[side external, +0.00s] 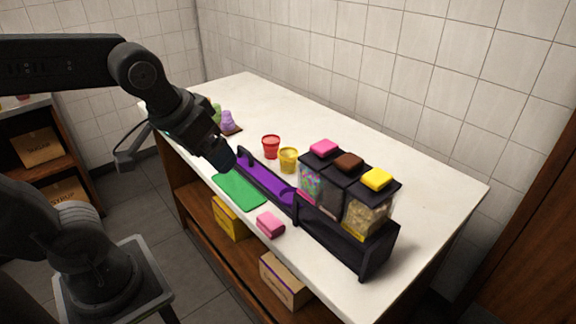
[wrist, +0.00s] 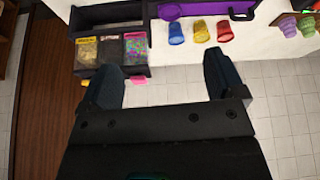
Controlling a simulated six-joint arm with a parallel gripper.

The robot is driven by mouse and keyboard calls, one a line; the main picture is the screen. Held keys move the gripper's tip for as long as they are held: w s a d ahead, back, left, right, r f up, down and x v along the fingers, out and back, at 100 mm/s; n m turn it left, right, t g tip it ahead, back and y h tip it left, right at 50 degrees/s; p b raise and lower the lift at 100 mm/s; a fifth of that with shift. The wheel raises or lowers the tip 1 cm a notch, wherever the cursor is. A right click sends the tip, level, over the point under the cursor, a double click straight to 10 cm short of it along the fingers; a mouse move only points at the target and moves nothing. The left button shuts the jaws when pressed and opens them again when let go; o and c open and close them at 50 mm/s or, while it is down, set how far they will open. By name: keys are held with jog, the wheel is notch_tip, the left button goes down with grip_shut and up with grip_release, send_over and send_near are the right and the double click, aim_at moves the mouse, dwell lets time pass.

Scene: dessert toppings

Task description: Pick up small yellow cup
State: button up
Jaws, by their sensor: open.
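The small yellow cup (side external: 289,160) stands on the white counter, just right of the red cup (side external: 271,147) in the side view. In the wrist view the yellow cup (wrist: 201,31) is between a blue cup (wrist: 176,33) and the red cup (wrist: 224,32). I cannot make out the blue cup in the side view. My gripper (side external: 224,158) is above the counter, left of the cups and apart from them. In the wrist view its two fingers (wrist: 162,66) are spread wide with nothing between them.
A purple tray (side external: 265,180) lies between my gripper and the cups. A black topping dispenser (side external: 345,240) with colored lids stands at right. A green mat (side external: 240,188) and pink block (side external: 270,225) lie along the front edge. Counter behind the cups is clear.

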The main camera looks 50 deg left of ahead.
jog(key=w+a+n+g+y, duration=0.1)
jog(key=w+a+n, duration=0.25)
jog(key=w, duration=0.65)
jog(key=n+g+y, duration=0.3)
jog(key=n, duration=0.6)
send_over(288, 161)
jog(key=d, duration=0.2)
notch_tip(288, 161, down, 11)
jog(key=shift+n, duration=0.25)
jog(key=x, duration=0.8)
jog(key=shift+w+a+f, duration=0.1)
jog(key=shift+a+f, duration=0.15)
jog(key=shift+a, duration=0.05)
jog(key=shift+w+d+x, duration=0.1)
jog(key=shift+d+x, duration=0.05)
jog(key=shift+x, duration=0.8)
jog(key=shift+w+d+x, duration=0.1)
jog(key=shift+x, duration=0.85)
jog(key=shift+w+d+x, duration=0.1)
jog(key=shift+d+x, duration=0.05)
jog(key=shift+x, duration=0.8)
jog(key=shift+f, duration=0.15)
jog(key=shift+c, duration=0.3)
jog(key=c, duration=0.9)
